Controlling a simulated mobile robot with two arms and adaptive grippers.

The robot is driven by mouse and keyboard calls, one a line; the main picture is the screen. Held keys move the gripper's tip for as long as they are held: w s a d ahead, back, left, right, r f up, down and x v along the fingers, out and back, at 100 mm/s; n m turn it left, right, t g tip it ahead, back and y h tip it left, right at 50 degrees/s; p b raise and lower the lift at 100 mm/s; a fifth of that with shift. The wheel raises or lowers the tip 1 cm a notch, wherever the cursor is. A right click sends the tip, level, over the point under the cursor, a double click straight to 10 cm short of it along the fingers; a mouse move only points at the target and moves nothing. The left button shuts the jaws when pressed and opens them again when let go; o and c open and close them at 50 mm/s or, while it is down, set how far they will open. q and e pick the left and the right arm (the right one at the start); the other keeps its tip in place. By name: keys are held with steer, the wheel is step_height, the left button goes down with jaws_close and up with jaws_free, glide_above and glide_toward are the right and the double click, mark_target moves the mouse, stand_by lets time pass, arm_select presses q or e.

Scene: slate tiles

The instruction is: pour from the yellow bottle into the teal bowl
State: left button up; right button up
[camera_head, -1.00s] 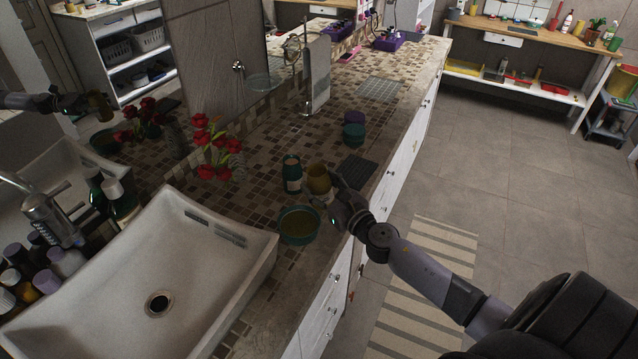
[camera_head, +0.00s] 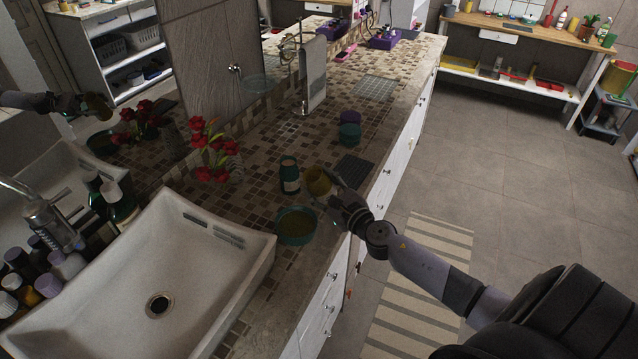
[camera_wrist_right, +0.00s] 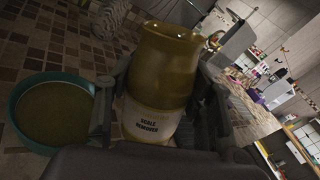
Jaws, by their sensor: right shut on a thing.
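The yellow bottle (camera_head: 317,182) is held above the counter by my right gripper (camera_head: 334,193), which is shut on it. In the right wrist view the bottle (camera_wrist_right: 163,72) fills the middle, with a white label reading "SCALE REMOVER" between the fingers (camera_wrist_right: 160,115). In the head view it leans slightly left. The teal bowl (camera_head: 296,239) stands on the counter just below and left of the bottle; it also shows in the wrist view (camera_wrist_right: 14,100). Its inside looks olive-brown; I cannot tell whether that is liquid. No stream shows. My left gripper is not in view.
A dark teal bottle (camera_head: 289,177) stands close behind the bowl, left of the held bottle. A sink (camera_head: 215,270) lies to the left. A dark mat (camera_head: 355,169) and a teal jar (camera_head: 350,135) are farther back. Red flowers (camera_head: 210,150) stand near the mirror.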

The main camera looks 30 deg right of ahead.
mark_target(327, 199)
steer(key=shift+d+f+n+b, duration=0.25)
steer(key=shift+f+n+b, duration=0.25)
steer(key=shift+f+n, duration=0.45)
stand_by(0.3)
steer(key=shift+d+f+n, duration=0.15)
steer(key=shift+f+n, duration=0.5)
steer(key=shift+f, duration=0.05)
steer(key=shift+d+f+n+g+h+p, duration=0.1)
steer(key=shift+f+n+g+h+p, duration=0.15)
steer(key=shift+n+p, duration=0.55)
steer(key=shift+n+h+p, duration=0.35)
steer(key=shift+n+p, duration=0.95)
steer(key=shift+n, duration=0.2)
steer(key=shift+r+n+g+h+p, duration=0.1)
steer(key=shift+n+g+h+p, duration=0.2)
steer(key=shift+n+p, duration=0.65)
steer(key=shift+a+r+n+p, duration=0.3)
steer(key=shift+n+p, duration=0.45)
steer(key=shift+p, duration=0.7)
